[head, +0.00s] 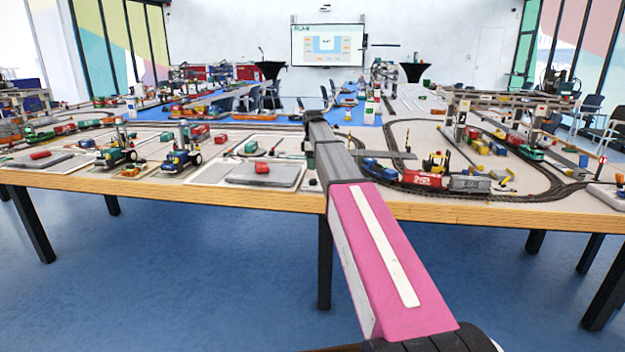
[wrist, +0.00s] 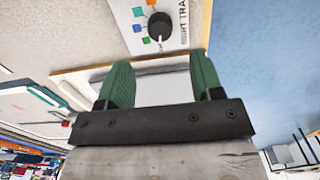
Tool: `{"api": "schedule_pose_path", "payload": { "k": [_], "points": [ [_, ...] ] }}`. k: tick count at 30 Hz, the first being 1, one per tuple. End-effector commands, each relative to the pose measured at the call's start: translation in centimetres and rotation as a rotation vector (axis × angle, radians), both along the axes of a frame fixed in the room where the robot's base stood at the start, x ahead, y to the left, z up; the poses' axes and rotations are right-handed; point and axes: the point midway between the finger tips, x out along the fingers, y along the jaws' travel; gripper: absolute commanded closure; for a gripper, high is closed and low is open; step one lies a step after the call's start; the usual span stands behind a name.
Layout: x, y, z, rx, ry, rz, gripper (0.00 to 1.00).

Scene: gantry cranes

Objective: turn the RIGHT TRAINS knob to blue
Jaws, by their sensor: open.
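The round black knob (wrist: 160,26) sits on a white panel (wrist: 128,42) at the top of the wrist view. Partly cut-off lettering beside it reads "RIGHT TRA". I cannot make out the knob in the head view.
The long wooden-edged table (head: 220,198) carries model tracks, trains and cranes. A red train wagon (head: 422,178) and a grey wagon (head: 470,184) stand on the track right of my arm. A grey plate (head: 262,175) lies to its left. Blue floor is open in front.

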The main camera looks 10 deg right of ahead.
Motion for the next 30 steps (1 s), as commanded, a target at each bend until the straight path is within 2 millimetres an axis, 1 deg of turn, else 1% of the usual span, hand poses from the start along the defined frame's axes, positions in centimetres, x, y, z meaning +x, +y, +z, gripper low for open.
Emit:
{"api": "schedule_pose_path", "payload": {
  "k": [1,6,12,18,25,26,27,29,30],
  "points": [
    [-0.1,0.0,-1.1,0.000,0.003,-0.001,0.40],
    [-0.1,0.0,-4.1,0.000,0.002,-0.001,0.40],
    [0.0,0.0,-6.6,0.000,0.001,-0.002,0.40],
    [0.0,0.0,-7.4,0.000,0.000,-0.002,0.40],
    [0.0,0.0,-7.5,0.000,0.000,-0.002,0.40],
    [0.0,0.0,-7.5,0.000,0.000,-0.002,0.43],
    [0.0,0.0,-7.5,0.000,0.000,-0.002,0.56],
    [0.0,0.0,-7.5,0.000,0.000,-0.002,0.76],
    [0.0,0.0,-7.5,0.000,0.000,-0.002,0.89]
  ]
}}
